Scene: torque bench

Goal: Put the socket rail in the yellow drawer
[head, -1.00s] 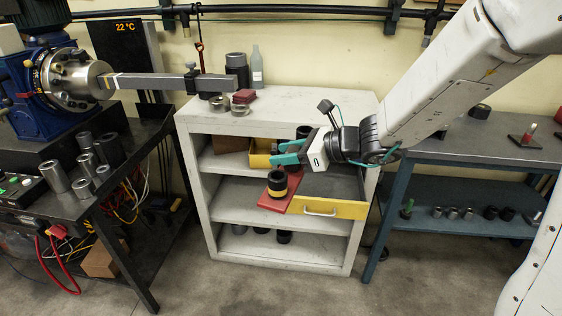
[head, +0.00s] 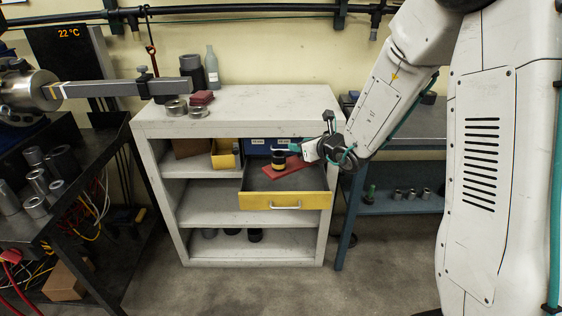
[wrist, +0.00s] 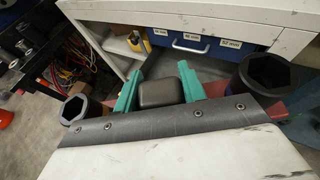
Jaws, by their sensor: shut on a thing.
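In the wrist view, dark sockets stand at both ends of the rail (wrist: 278,111). My gripper (head: 296,147) has teal fingers shut on the rail's middle, around a dark grey block (wrist: 161,92). The yellow drawer (head: 285,201) is pulled out of the white cabinet. In the head view the rail lies over the drawer's dark interior, behind the yellow front. I cannot tell whether it touches the drawer floor.
A blue bench (head: 395,205) stands close on the right. A dark bench (head: 100,185) with metal cylinders is at left. The floor in front is clear.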

